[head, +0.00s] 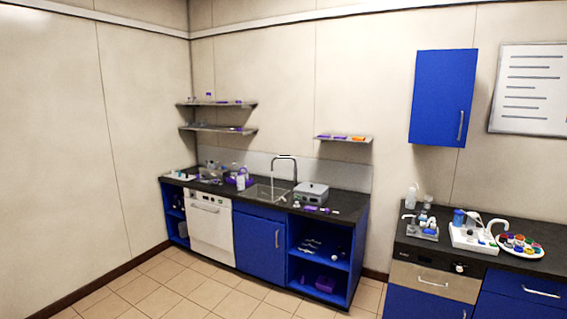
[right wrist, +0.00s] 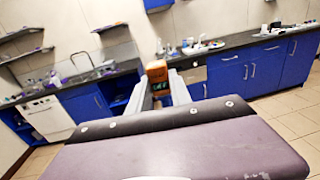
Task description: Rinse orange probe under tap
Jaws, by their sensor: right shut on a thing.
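The tap (head: 284,160) is a tall curved metal spout over the sink (head: 268,191) in the dark counter, across the room in the head view. The tap and sink also show small at the left of the right wrist view (right wrist: 86,62). My right gripper (right wrist: 160,88) is shut on the orange probe (right wrist: 157,71), whose orange top stands up between the fingers, with a dark part below it. The probe is held well away from the sink. Neither gripper shows in the head view, and my left gripper is not seen.
A grey box (head: 311,192) stands right of the sink, and purple and white items (head: 240,180) stand left of it. A white dishwasher (head: 210,225) is below. A second counter (head: 470,253) at the right holds lab gear. Tiled floor (head: 185,290) lies open in front.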

